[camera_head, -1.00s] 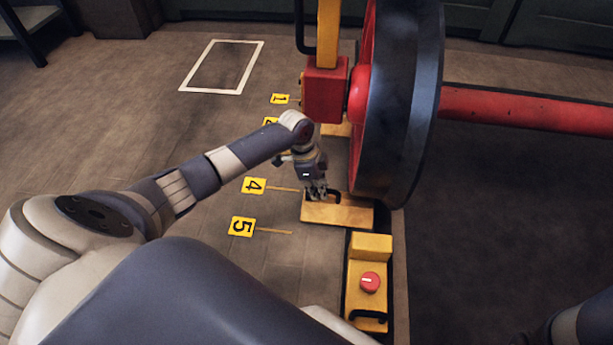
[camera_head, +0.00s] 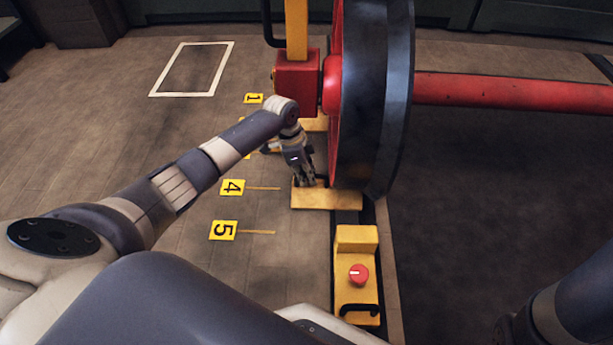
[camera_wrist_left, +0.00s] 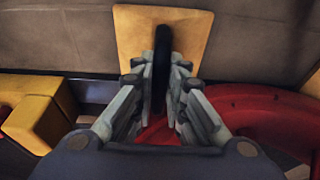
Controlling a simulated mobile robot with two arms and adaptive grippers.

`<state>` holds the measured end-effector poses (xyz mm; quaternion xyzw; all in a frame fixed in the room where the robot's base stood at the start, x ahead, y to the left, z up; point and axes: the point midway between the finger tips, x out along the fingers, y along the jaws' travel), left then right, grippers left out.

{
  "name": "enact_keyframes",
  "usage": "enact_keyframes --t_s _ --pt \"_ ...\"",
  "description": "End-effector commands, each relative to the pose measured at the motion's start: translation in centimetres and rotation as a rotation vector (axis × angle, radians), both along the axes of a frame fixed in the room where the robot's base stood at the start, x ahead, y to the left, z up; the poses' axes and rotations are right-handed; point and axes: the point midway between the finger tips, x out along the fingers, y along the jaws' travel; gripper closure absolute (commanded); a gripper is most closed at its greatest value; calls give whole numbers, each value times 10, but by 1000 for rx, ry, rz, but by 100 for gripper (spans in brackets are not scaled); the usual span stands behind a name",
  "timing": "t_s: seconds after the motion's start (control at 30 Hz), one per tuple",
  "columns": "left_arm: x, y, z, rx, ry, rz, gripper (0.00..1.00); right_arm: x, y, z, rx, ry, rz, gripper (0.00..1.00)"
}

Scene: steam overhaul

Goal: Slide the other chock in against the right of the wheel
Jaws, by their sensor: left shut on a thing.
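The chock is a yellow plate (camera_head: 343,200) with a black handle, lying low beside the near lower edge of the big dark wheel (camera_head: 375,100). My left gripper (camera_head: 310,184) is shut on the chock's handle. In the left wrist view the gripper (camera_wrist_left: 160,85) has its fingers on both sides of the black handle (camera_wrist_left: 162,45), with the yellow plate (camera_wrist_left: 135,35) beyond. I cannot tell whether the chock touches the wheel. Another yellow piece (camera_head: 315,124) shows on the wheel's far side, partly hidden. My right gripper is out of view.
A yellow block with a red button (camera_head: 358,274) and black handle stands just nearer than the chock. Yellow number plates 4 (camera_head: 232,187) and 5 (camera_head: 223,230) lie on the floor at left. A red axle (camera_head: 510,92) runs right from the wheel.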

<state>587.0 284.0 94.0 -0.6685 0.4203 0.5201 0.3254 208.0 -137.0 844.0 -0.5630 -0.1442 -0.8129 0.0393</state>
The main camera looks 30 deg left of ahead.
Motion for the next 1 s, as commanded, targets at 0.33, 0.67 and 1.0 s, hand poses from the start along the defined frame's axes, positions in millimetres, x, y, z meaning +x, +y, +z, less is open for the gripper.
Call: enact_keyframes --t_s 0.33,0.67,1.0 --pt "1 0 2 -1 -4 1 100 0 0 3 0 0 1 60" --pt "1 0 1 -1 -4 0 100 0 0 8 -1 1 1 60" --pt "1 0 0 0 -4 0 65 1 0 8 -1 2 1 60"
